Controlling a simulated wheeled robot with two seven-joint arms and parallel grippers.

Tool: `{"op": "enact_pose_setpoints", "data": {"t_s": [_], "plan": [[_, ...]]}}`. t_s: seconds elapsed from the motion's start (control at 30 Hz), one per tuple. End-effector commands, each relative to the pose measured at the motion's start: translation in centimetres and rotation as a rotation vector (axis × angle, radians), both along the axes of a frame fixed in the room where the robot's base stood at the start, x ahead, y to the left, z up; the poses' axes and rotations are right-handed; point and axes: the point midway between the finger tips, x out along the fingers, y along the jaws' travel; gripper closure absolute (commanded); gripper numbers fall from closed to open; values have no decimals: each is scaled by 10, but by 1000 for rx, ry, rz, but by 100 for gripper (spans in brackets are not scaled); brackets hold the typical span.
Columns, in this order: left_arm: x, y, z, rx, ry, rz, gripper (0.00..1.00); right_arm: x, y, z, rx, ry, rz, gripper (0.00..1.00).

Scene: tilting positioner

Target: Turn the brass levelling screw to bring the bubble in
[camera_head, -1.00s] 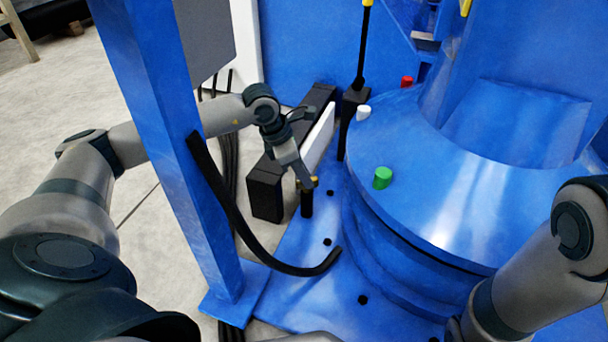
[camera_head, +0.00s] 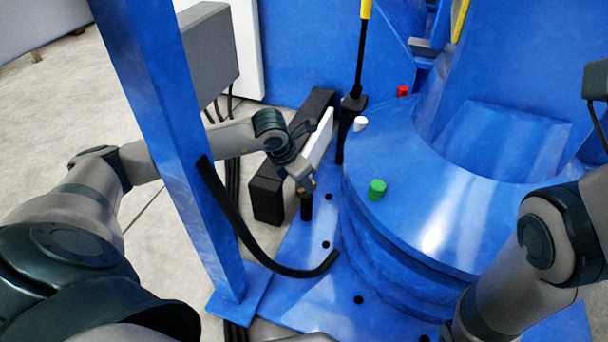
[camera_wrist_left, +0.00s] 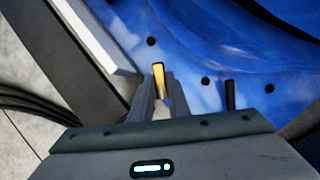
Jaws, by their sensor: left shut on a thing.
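The brass levelling screw (camera_wrist_left: 158,80) shows as a short gold piece between the fingers of my left gripper (camera_wrist_left: 156,98) in the left wrist view. The fingers are shut on it, and its upper end sticks out past them. In the head view my left gripper (camera_head: 305,188) is at the top of a short black post (camera_head: 306,208) on the blue base plate. The screw is mostly hidden there by the gripper. I cannot make out a level bubble on the machine. My right gripper is out of view; only part of that arm shows.
A blue upright post (camera_head: 175,140) stands in front of my left arm, with a black hose (camera_head: 245,232) beside it. A black block (camera_head: 268,190) and a white bar (camera_head: 320,140) lie behind the gripper. The round blue body (camera_head: 430,220) carries green (camera_head: 377,189), white and red knobs.

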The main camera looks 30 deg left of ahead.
Motion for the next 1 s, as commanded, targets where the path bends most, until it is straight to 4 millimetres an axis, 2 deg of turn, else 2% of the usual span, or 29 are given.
{"op": "enact_pose_setpoints", "data": {"t_s": [0.03, 0.3, 0.8, 0.83, 0.9, 1.0], "plan": [[-1, -1, 4, -1, 4, 32, 100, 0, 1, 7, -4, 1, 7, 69], [-1, -2, 2, -1, 2, 163, 100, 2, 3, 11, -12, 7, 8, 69], [-1, -1, -1, 1, 2, 195, 100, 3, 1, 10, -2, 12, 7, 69], [-1, -1, 0, 1, 2, 195, 82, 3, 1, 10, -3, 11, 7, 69], [-1, -1, -1, 1, 2, 195, 66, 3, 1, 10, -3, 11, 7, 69], [-1, -1, 0, 1, 2, 194, 66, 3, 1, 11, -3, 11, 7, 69]]}}
